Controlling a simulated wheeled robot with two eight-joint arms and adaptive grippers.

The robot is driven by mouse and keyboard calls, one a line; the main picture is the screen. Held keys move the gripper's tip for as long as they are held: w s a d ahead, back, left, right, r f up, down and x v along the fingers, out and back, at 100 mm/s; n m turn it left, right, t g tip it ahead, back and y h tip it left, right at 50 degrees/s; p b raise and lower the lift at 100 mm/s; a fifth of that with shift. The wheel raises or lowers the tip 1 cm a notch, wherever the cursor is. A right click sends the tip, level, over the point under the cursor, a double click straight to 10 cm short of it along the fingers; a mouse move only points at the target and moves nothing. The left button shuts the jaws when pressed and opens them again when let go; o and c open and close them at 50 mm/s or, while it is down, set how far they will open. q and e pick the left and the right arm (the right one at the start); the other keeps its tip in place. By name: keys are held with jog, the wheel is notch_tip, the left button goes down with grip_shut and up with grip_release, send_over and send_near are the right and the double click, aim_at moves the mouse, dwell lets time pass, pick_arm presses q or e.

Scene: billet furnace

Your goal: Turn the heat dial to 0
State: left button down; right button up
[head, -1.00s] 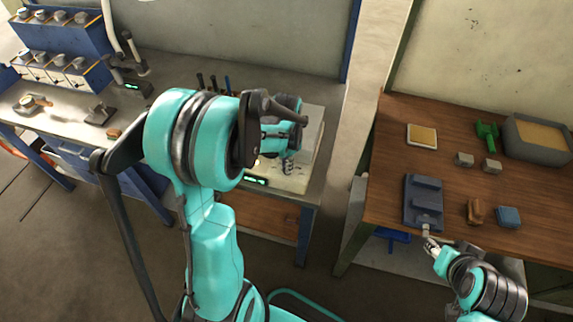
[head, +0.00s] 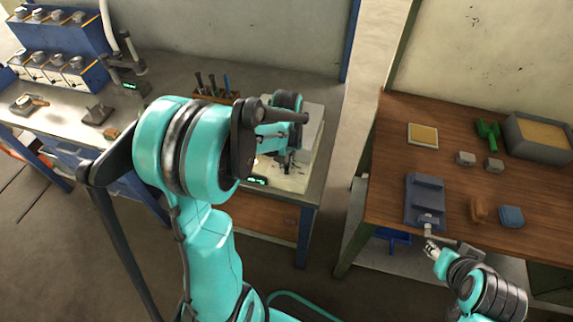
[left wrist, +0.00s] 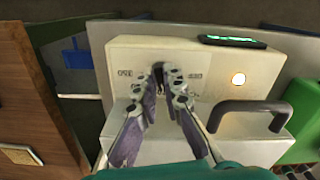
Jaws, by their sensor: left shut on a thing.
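The furnace, a pale box, stands on the left bench; it shows in the head view (head: 312,130) and fills the middle of the left wrist view (left wrist: 200,55). My left gripper (head: 285,162) is at its front. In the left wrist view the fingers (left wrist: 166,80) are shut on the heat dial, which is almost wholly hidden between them. Small dark markings sit on either side of the fingers, too small to read. My right gripper (head: 432,246) is by the front edge of the wooden table; its jaws are too small to judge.
The furnace front has a lit round lamp (left wrist: 238,79), a green display (left wrist: 232,41) and a dark handle (left wrist: 262,112) close to the fingers. A grey vise (head: 425,190) and several small objects lie on the wooden table (head: 390,150). A gap separates bench and table.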

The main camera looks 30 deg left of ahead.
pick_arm(q)
jog(key=n, duration=0.6)
jog(key=shift+w+d+n+b, duration=0.1)
jog(key=shift+n+b, duration=0.2)
jog(key=shift+b, duration=0.05)
jog(key=n, duration=0.6)
jog(key=shift+w, duration=0.1)
jog(key=shift+n, duration=0.4)
jog(key=c, duration=1.6)
grip_release()
jog(key=shift+c, duration=0.2)
jog(key=shift+r, duration=0.1)
notch_tip(320, 180, up, 12)
